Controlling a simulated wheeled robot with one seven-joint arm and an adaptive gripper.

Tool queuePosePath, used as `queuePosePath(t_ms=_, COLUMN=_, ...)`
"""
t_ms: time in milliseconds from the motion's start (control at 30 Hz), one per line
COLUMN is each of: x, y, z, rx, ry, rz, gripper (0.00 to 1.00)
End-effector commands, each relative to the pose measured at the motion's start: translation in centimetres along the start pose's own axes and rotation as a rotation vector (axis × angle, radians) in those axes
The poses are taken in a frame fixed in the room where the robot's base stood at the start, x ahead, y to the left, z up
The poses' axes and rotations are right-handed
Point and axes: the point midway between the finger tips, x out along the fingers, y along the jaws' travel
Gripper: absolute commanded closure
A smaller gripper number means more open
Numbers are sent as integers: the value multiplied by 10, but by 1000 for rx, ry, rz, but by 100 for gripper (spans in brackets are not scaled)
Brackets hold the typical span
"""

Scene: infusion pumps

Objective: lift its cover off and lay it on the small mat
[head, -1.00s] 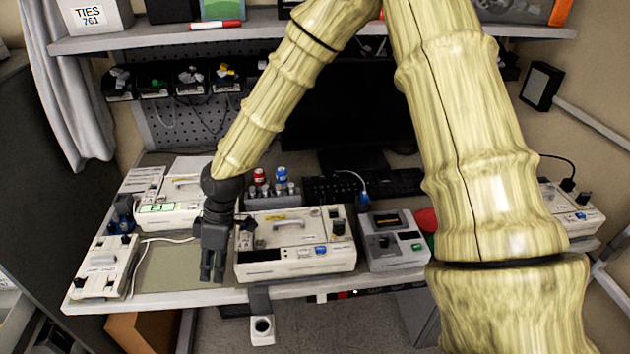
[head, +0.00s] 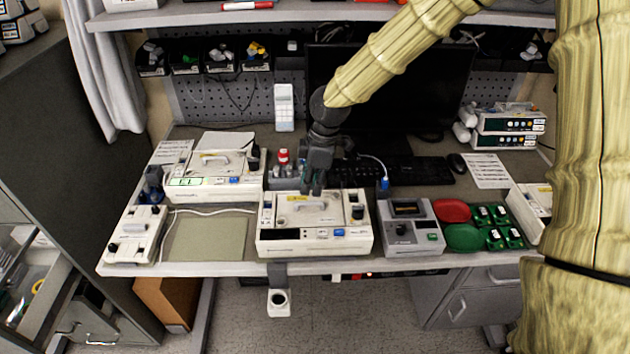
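The middle pump (head: 315,241) is a cream box on the bench. A pale cover (head: 303,213) with a raised handle (head: 299,197) lies on its top. My gripper (head: 314,190) points down over the back part of this cover, close to the handle. Its dark fingers are small here, and I cannot tell whether they are open, or whether they touch the cover. A small olive mat (head: 212,238) lies bare to the left of the pump, with a white cable along its back edge.
Another pump (head: 215,188) with a lit green display stands behind the mat. A small white unit (head: 135,234) is left of the mat. A grey device (head: 410,228), red and green dishes, and green parts stand to the right. A monitor (head: 390,100) and keyboard are behind.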

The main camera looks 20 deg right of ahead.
Motion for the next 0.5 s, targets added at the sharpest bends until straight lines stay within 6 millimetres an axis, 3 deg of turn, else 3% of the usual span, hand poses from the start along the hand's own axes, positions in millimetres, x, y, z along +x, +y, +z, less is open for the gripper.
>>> queuePosePath(t_ms=200, x=29, y=0, z=5, rx=1, ry=1, rz=-1, gripper=77)
queuePosePath(t_ms=500, x=54, y=0, z=10, rx=1, ry=0, rz=-1, gripper=77)
